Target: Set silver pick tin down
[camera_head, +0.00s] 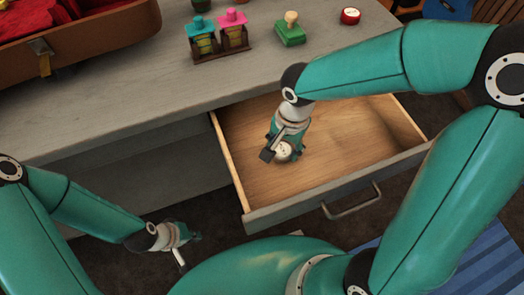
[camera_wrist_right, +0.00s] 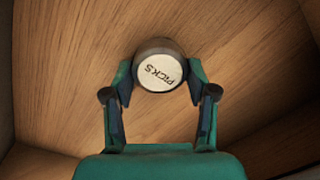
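The silver pick tin (camera_head: 283,151) is round, with a white lid lettered PICKS. It is inside the open drawer (camera_head: 340,150). My right gripper (camera_head: 277,148) reaches down into the drawer and is shut on the tin. In the right wrist view the tin (camera_wrist_right: 159,72) sits between the two fingertips of the right gripper (camera_wrist_right: 160,80), one on each side. Whether the tin touches the wooden drawer floor I cannot tell. My left gripper (camera_head: 187,250) is empty, its fingers spread, low beside the drawer's left side.
The drawer floor around the tin is bare. On the grey counter (camera_head: 130,100) above stand blue and pink figures (camera_head: 220,38), a green stamp (camera_head: 290,30) and a red tin (camera_head: 350,16). An open brown case with red lining (camera_head: 75,35) is at the left.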

